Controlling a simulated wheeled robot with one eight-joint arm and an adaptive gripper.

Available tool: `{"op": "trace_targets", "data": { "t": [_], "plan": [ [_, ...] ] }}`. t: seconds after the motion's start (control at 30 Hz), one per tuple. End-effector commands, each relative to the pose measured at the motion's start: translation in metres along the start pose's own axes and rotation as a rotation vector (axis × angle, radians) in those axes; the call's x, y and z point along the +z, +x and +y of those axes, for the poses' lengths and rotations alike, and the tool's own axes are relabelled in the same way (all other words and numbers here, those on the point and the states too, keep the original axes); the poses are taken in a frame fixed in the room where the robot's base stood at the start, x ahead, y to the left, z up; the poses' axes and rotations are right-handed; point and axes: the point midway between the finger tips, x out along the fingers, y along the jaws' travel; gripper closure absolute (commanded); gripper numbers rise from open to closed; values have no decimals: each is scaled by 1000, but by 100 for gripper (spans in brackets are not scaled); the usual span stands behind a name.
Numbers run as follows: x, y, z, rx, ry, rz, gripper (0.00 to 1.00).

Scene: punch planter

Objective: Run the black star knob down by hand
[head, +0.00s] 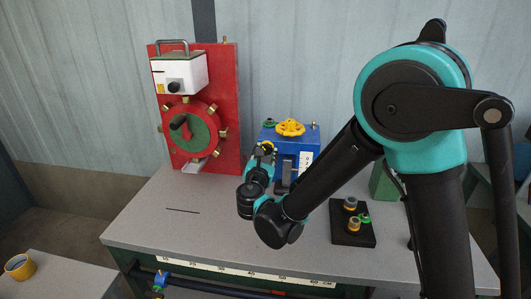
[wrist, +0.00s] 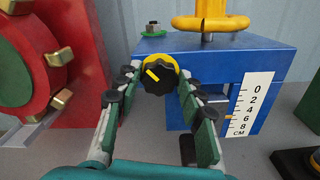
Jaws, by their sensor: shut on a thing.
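The black star knob (wrist: 157,76) has a yellow pointer mark and a yellow ring behind it. It sits on the front of the blue box (wrist: 232,62), near its upper left corner. My gripper (wrist: 154,84) reaches in from the front, with one finger on each side of the knob, and is shut on it. In the head view my gripper (head: 263,153) is at the left front of the blue box (head: 298,142) and mostly hides the knob.
A red panel (head: 228,95) with a white box and a round green-centred wheel stands close at left. A yellow handwheel (head: 290,127) tops the blue box, and a white scale (wrist: 249,106) is on its front. A black block (head: 353,235) with small fittings lies at right. The table front is clear.

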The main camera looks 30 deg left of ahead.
Motion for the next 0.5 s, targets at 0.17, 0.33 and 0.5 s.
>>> {"op": "trace_targets", "data": {
  "t": [0.17, 0.33, 0.5],
  "plan": [
    [0, 0, -1, 0, 155, 0, 90],
    [0, 0, -1, 0, 317, 0, 90],
    [0, 0, -2, 0, 478, 0, 90]
  ]
}}
